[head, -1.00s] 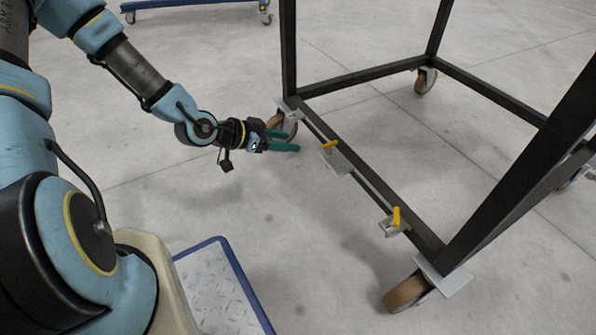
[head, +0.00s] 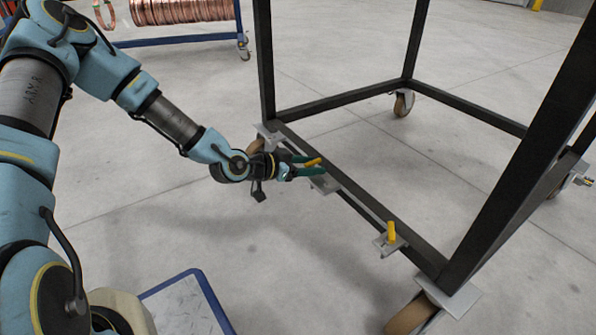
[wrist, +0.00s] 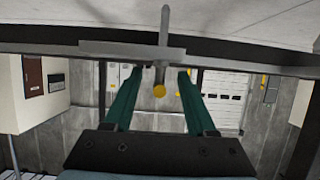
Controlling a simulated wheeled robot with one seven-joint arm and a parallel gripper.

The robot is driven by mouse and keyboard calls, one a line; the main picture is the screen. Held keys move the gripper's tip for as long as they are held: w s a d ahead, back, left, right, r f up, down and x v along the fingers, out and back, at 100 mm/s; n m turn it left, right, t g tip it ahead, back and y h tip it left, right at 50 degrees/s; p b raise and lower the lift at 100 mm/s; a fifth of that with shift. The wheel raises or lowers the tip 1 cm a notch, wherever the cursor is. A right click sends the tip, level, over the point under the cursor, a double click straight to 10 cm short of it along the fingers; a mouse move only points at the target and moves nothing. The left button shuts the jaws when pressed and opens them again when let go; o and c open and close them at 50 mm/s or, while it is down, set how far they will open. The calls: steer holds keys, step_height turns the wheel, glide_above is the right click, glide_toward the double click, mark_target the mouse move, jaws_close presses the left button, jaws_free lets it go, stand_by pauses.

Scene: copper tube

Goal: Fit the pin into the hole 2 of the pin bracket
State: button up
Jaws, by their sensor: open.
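A pin with a yellow end (head: 312,162) stands at the middle bracket (head: 326,185) on the frame's lower rail. In the wrist view its round yellow end (wrist: 159,91) and grey shaft show, with the bracket (wrist: 120,49) as a flat plate across the rail. My gripper (head: 318,166) is open, its green fingers on either side of this pin. In the wrist view my gripper (wrist: 160,71) shows a gap on both sides of the pin. A second yellow pin (head: 391,231) stands upright at the nearer bracket (head: 384,247). The bracket holes cannot be made out.
The black frame (head: 365,205) stands on casters, with posts rising on both sides of the rail. A blue-edged platform (head: 185,305) is at lower left. A blue cart with copper coils (head: 180,10) stands at the back. Open floor lies left of the rail.

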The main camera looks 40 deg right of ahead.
steer(key=shift+d+f, duration=0.2)
steer(key=shift+d, duration=0.25)
jaws_close()
stand_by(0.4)
